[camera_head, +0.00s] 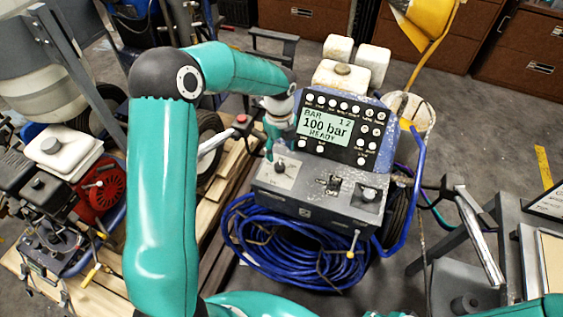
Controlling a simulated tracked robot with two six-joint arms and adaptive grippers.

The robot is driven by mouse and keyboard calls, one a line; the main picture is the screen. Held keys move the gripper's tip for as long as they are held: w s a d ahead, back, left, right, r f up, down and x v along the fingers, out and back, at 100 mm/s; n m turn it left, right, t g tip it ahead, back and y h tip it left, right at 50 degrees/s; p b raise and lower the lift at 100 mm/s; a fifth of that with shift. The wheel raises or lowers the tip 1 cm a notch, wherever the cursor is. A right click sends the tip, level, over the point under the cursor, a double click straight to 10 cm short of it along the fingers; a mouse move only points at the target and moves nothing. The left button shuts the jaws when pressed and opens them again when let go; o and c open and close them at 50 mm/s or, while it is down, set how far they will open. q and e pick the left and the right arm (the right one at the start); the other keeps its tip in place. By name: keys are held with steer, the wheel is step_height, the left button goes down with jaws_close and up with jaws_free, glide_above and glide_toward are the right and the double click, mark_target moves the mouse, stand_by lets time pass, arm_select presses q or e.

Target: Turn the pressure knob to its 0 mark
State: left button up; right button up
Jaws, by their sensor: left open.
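The line striper's control unit stands at centre, its screen (325,124) reading "100 bar" and "READY". My left gripper (270,151) is open, pointing down just above and left of the left knob. It appears apart from the knob, and its fingers are small here.
A small switch (333,184) sits between the knobs. Coiled blue hose (275,248) lies below the panel, and a blue tube frame (413,205) rises at its right. A red-engined machine (102,188) stands left. A grey bench (500,255) stands at the lower right.

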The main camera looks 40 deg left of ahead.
mark_target(280, 165)
arm_select(q)
step_height(280, 165, down, 7)
steer(key=shift+f+p, duration=0.1)
steer(key=shift+p, duration=0.2)
jaws_close()
stand_by(0.3)
